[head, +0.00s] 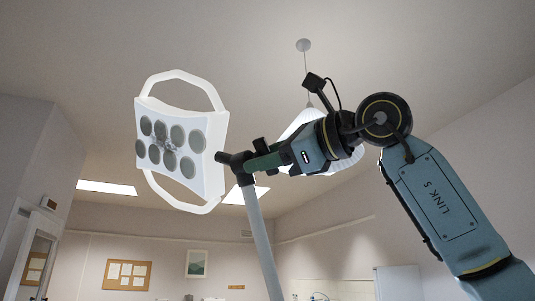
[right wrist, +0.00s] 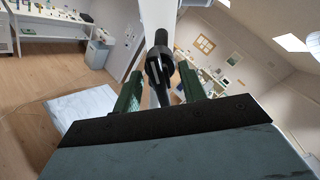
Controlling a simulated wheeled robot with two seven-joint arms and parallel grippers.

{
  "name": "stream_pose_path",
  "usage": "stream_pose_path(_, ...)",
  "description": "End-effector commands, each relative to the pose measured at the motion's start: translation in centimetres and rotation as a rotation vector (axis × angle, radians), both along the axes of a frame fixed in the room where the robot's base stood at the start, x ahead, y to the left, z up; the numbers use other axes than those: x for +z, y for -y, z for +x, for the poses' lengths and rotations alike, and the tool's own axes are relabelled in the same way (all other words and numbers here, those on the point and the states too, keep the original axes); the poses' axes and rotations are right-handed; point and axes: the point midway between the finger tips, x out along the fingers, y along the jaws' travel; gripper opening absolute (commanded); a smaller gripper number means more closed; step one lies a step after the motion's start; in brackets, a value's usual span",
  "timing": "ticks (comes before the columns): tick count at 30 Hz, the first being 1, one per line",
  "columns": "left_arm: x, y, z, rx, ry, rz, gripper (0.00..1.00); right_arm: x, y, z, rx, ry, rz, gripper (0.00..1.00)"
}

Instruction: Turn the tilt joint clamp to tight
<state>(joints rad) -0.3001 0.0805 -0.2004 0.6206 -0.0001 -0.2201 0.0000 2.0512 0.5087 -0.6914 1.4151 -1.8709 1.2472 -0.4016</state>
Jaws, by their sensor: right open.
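The white lamp head (head: 208,150) with two looped handles and several round lights hangs at the left of the head view. A dark tilt joint (head: 236,163) sits beside it at the top of a pale pole (head: 260,235). In the right wrist view the dark clamp (right wrist: 158,60), with a ring-like body and a narrow lever, shows between my green fingers. My right gripper (head: 256,157) is at the joint from the right. In the right wrist view the gripper (right wrist: 160,75) is open, with fingers either side of the clamp; contact cannot be told. My left gripper is out of view.
A white pendant lamp (head: 303,128) hangs behind my right arm. The right wrist view shows a pale flat surface (right wrist: 85,108) below left and a bench (right wrist: 55,28) far behind. Air left of the lamp head is clear.

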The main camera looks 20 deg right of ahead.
Motion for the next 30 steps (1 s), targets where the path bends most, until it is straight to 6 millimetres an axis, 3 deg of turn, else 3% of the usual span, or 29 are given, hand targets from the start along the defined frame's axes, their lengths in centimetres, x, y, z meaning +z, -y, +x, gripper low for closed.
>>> stream_pose_path(2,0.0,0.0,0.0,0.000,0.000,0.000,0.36,0.0,0.0,0.0,0.000,0.000,0.000,0.42)
stream_pose_path(12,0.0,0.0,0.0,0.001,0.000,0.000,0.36,0.0,0.0,0.0,0.001,-0.001,0.000,0.00)
stream_pose_path(22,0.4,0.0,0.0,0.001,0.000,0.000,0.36,0.1,0.0,0.0,0.000,0.027,-0.038,0.00)
stream_pose_path(30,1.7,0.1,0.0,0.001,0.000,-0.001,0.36,0.2,0.1,0.0,-0.001,0.129,-0.175,0.00)
